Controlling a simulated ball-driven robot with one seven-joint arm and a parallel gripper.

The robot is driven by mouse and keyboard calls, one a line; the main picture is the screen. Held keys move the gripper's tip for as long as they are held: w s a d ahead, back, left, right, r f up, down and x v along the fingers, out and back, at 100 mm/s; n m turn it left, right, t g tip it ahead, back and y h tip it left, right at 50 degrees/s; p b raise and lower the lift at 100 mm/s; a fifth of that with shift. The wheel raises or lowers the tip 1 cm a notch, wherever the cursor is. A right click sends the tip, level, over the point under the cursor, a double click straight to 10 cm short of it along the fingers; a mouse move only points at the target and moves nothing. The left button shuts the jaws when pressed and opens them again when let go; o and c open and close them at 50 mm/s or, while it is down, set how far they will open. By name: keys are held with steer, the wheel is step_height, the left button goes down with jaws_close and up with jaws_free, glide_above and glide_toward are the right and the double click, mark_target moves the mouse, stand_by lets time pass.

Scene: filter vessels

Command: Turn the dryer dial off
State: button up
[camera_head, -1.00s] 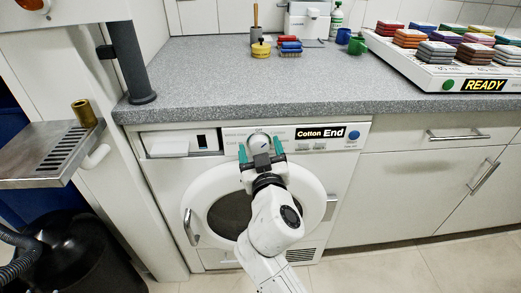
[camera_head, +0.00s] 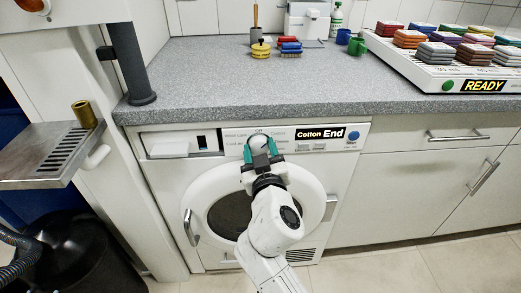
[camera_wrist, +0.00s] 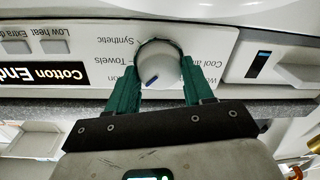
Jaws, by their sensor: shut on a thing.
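The dryer (camera_head: 300,170) is a white front-loader under the grey counter, with a round door and a display reading "Cotton End". Its dial (camera_wrist: 160,66) is a white round knob with a dark blue pointer mark, between the printed programme names. In the wrist view the pointer points down and a little left, in that upside-down picture. My gripper (camera_head: 260,146) is at the control panel, its green fingers on both sides of the dial. The wrist view shows the fingers (camera_wrist: 160,82) shut on it. In the head view my gripper hides most of the dial.
A blue button (camera_head: 353,135) sits right of the display (camera_head: 320,133). A drawer handle (camera_head: 457,134) is on the cabinet to the right. On the left a metal shelf (camera_head: 30,160) juts out. A "READY" tray of coloured stacks (camera_head: 430,72) stands on the counter.

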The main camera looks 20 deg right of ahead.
steer(key=n+p, duration=0.2)
steer(key=n, duration=0.2)
steer(key=shift+a, duration=0.1)
steer(key=shift+n+g+p, duration=0.3)
steer(key=shift+n+p, duration=0.35)
steer(key=shift+n, duration=1.35)
steer(key=shift+a+f, duration=0.1)
steer(key=o, duration=1)
steer(key=shift+o, duration=0.2)
steer(key=v, duration=1)
steer(key=shift+s, duration=0.35)
steer(key=shift+a, duration=0.15)
